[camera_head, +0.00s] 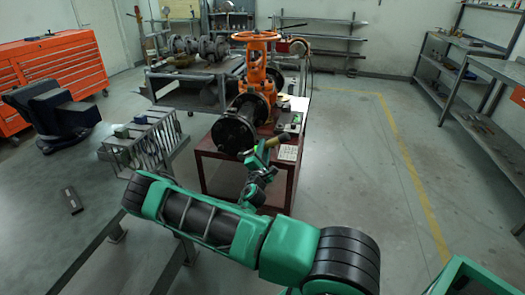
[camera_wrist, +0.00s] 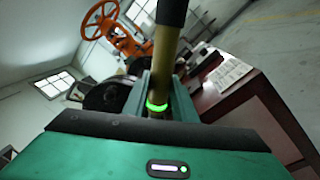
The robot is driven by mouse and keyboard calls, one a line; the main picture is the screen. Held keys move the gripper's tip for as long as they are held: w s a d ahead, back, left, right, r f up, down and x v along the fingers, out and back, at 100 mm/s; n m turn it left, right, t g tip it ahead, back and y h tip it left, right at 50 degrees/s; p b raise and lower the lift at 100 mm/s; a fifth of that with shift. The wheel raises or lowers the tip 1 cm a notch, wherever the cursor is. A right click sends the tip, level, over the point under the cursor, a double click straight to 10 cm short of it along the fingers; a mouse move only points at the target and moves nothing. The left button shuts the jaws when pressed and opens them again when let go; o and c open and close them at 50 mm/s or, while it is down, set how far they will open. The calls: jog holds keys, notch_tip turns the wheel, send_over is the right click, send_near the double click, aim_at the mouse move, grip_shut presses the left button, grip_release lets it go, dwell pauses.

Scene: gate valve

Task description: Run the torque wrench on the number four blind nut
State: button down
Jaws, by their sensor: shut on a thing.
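The orange gate valve (camera_head: 256,82), with its handwheel (camera_head: 255,37) on top, stands on a dark red cart (camera_head: 222,172). A black round blind flange (camera_head: 237,127) faces me at its near end; single nuts are too small to tell apart. My gripper (camera_head: 262,152) is beside the flange's right lower side. In the wrist view it is shut on a tool with a brass-coloured shaft (camera_wrist: 163,58) and black end, apparently the torque wrench. A green ring glows where the shaft meets the jaws. I cannot tell whether the tool touches a nut. The handwheel also shows in the wrist view (camera_wrist: 103,18).
Small parts and a white sheet (camera_head: 288,152) lie on the cart's right. The floor right of the cart is clear up to shelves (camera_head: 455,85).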

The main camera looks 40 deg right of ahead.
jog(key=shift+s+a+r, duration=0.1)
jog(key=shift+r+v, duration=0.15)
jog(key=shift+v, duration=0.8)
jog(key=shift+r+v, duration=0.15)
jog(key=shift+v, duration=0.85)
jog(key=shift+a, duration=0.2)
